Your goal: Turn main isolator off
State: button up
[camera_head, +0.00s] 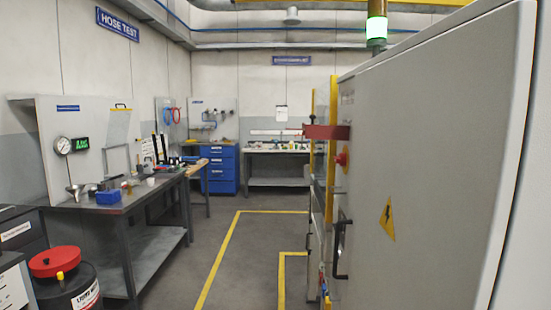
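A large grey cabinet (435,150) fills the right side of the head view, seen at a steep angle. A yellow warning triangle with a lightning bolt (387,219) is on its face. A small red knob or button (342,158) sticks out near its far edge, just below a dark red bar-like part (327,131). I cannot tell whether the red knob is the main isolator, or what position it is in. A black handle (341,250) is lower down on the same edge. My gripper is not in view.
A signal tower glows green (376,28) above the cabinet. A workbench (110,205) with a gauge panel stands at left, with a red-lidded drum (66,277) in front. Blue drawers (221,170) and another bench (275,152) are at the back. The yellow-lined floor (240,255) between is clear.

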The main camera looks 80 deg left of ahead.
aim_at(341, 160)
jog(key=j+u, duration=0.1)
jog(key=u, duration=1.6)
